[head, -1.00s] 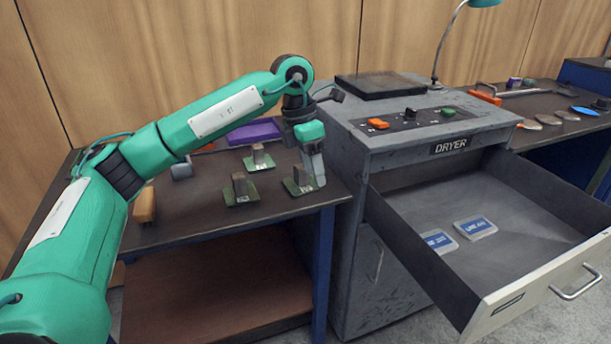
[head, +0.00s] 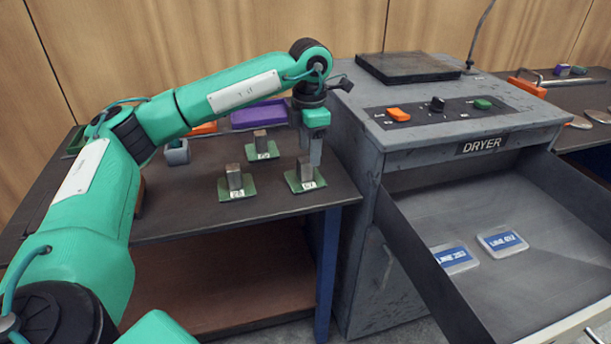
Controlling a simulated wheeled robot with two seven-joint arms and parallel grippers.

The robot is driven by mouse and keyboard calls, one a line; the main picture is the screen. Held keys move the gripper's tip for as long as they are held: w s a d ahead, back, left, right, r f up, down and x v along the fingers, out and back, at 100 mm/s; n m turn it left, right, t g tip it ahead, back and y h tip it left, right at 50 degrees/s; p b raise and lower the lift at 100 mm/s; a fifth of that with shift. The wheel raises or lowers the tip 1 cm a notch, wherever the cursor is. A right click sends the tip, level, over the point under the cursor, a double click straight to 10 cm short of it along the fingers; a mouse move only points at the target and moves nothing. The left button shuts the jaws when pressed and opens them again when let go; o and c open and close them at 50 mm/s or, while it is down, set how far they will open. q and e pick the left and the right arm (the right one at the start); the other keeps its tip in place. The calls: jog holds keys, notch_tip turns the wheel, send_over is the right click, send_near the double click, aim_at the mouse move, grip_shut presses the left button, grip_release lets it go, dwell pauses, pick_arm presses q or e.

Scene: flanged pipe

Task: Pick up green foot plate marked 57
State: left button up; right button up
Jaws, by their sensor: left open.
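Three green foot plates, each with an upright grey-brown block and a small white label, stand on the dark table. One is at the back (head: 270,156), one at the front left (head: 246,191) and one at the front right (head: 295,187). The label numbers are too small to read surely, so I cannot tell which is marked 57. My left gripper (head: 315,163) is open and points down at the block of the front-right plate, overlapping its right side in the picture. I cannot tell whether the fingers touch it. My right gripper is out of view.
A purple tray (head: 258,115) and a grey part (head: 177,153) lie farther back on the table. The grey dryer (head: 400,170) stands close on the right, its drawer open with two blue-labelled plates (head: 502,241) inside. Bare tabletop (head: 180,215) lies at the front left.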

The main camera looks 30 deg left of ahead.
aim_at(305, 159)
pick_arm(q)
jog(key=f, duration=0.3)
jog(key=s+f, duration=0.1)
jog(key=f, duration=0.1)
jog(key=shift+a, duration=0.25)
jog(key=shift+f, duration=0.2)
jog(key=shift+r, duration=0.1)
grip_shut()
